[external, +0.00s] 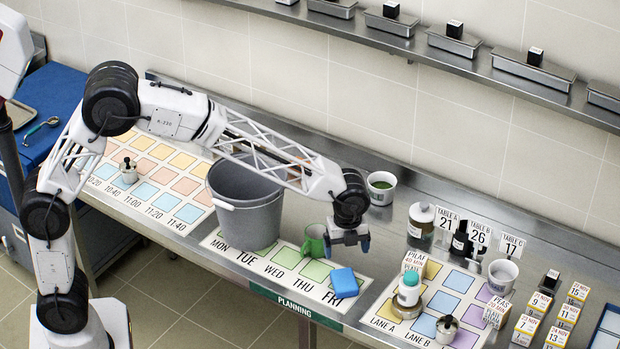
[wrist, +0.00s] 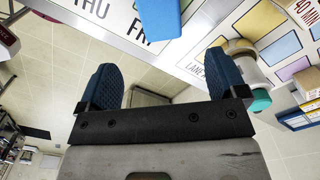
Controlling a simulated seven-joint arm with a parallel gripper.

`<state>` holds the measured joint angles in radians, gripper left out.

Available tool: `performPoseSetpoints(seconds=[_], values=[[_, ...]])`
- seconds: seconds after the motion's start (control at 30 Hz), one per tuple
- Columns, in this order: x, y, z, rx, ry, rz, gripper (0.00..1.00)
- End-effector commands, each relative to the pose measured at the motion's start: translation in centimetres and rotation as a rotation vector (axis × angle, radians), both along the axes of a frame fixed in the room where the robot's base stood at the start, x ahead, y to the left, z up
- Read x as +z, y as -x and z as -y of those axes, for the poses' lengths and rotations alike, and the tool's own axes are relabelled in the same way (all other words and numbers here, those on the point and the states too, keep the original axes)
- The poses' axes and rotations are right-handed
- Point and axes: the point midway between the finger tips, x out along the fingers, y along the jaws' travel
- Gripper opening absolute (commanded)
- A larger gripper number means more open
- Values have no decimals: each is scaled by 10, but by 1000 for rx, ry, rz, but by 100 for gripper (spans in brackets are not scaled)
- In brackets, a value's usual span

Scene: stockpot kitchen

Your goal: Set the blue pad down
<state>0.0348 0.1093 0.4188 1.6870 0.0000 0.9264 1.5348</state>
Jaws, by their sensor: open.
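The blue pad (external: 345,282) lies on the planning mat (external: 290,262), over the green square above the "FRI" label. It hides most of that square. It also shows at the top edge of the wrist view (wrist: 158,16), partly cut off. My gripper (external: 347,246) is open, with its blue fingertips wide apart and nothing between them. In the external view it is above and behind the pad, apart from it. In the wrist view the gripper (wrist: 163,75) shows empty floor between its fingers.
A green mug (external: 315,241) stands close left of my gripper. A white bowl with green contents (external: 381,187) is at the back. Jars and a teal-lidded bottle (external: 408,290) crowd the lane mat at right. The counter's front edge is near the pad.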

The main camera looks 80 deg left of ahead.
Motion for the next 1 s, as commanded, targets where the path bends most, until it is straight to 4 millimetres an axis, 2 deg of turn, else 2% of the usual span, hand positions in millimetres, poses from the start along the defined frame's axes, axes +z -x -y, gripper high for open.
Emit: performPoseSetpoints(seconds=[0.17,0.37,0.7,1.0], values=[[8,8,-1,26,0,5,91],[33,37,-3,125,3,22,91],[90,125,-9,417,18,64,91],[125,210,-14,686,43,100,91]])
